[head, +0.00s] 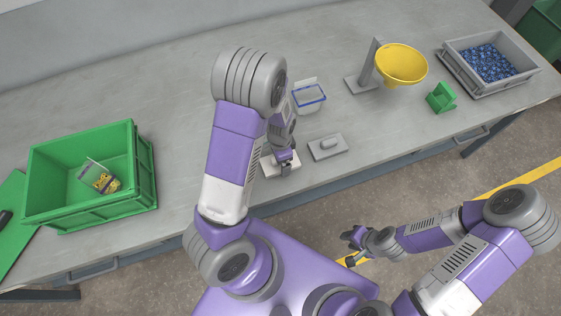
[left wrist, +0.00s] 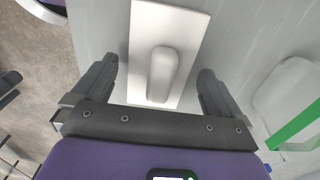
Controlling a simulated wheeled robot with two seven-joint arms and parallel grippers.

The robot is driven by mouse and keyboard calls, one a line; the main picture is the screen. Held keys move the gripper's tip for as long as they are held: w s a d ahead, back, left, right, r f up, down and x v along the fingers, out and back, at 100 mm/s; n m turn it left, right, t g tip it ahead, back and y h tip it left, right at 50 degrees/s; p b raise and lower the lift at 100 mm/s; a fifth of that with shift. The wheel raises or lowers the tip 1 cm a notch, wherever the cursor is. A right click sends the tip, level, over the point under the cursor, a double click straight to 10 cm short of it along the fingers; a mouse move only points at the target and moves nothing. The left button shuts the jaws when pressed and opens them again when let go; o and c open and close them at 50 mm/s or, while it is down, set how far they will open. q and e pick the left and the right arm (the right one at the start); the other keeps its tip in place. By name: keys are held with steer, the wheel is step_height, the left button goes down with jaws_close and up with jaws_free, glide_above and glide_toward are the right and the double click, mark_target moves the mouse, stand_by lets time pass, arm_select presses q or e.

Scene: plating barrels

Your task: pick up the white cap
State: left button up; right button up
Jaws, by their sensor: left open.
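The white cap (left wrist: 178,35) is a flat rectangular plate with a rounded raised grip. In the left wrist view the grip lies between the two fingers of my left gripper (left wrist: 160,78), with a gap on each side. My left gripper is open and holds nothing. In the head view the cap (head: 268,170) lies on the bench under my left gripper, which partly hides it. My right gripper (head: 347,249) is off the bench, over the floor, and looks open and empty.
A similar grey cap (head: 328,147) and a clear blue-rimmed container (head: 308,97) are close by. A green crate (head: 143,180) with a bag of yellow pieces stands left. A yellow bowl on a stand (head: 401,65), a small green holder (head: 441,97) and a grey bin (head: 493,89) of blue pieces stand right.

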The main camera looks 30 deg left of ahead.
arm_select(q)
steer(key=shift+f, duration=0.1)
steer(key=c, duration=1.4)
steer(key=shift+o, duration=0.2)
step_height(320, 180, up, 10)
steer(key=p, duration=0.2)
steer(key=shift+p, duration=0.35)
